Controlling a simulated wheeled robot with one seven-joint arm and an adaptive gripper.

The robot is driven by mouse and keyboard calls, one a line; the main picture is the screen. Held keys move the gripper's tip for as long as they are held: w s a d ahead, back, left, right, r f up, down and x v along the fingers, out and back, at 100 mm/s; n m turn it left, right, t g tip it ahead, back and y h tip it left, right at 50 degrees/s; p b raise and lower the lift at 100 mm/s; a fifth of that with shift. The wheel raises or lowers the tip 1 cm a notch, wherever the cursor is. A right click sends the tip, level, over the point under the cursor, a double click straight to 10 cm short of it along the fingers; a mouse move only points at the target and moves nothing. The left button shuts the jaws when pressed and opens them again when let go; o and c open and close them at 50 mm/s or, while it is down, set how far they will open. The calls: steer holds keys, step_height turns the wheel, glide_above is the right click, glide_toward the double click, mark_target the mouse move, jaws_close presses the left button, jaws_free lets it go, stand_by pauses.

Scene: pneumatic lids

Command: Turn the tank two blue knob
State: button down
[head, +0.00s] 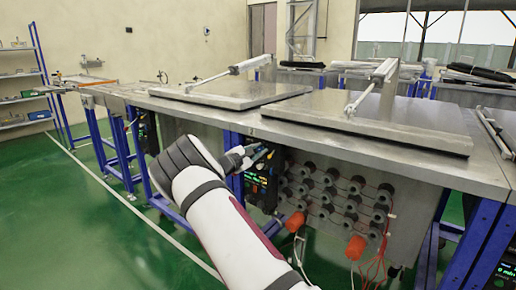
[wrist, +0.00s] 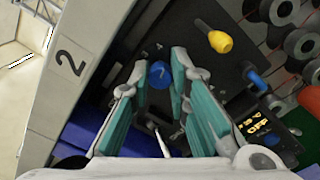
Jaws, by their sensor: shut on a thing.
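A round blue knob (wrist: 159,76) sits on this panel between my gripper's fingertips (wrist: 160,66). The fingers, with teal inner pads, are closed on the knob, one on each side. In the head view my gripper (head: 252,154) reaches the control box (head: 262,182) under the front edge of the tank table. The knob it holds is too small to make out there.
A yellow knob (wrist: 220,42) and another blue part (wrist: 254,78) stand right of the fingers, near a lit display (wrist: 258,127). Coils with red wires (head: 340,200) hang right of the box. The steel table edge (head: 330,146) runs above my gripper.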

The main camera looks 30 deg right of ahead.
steer(key=shift+a+f+n+p, duration=0.1)
steer(key=shift+n+p, duration=0.5)
steer(key=shift+n, duration=0.9)
steer(key=shift+f, duration=0.1)
steer(key=c, duration=1.5)
jaws_free()
steer(key=v, duration=1.2)
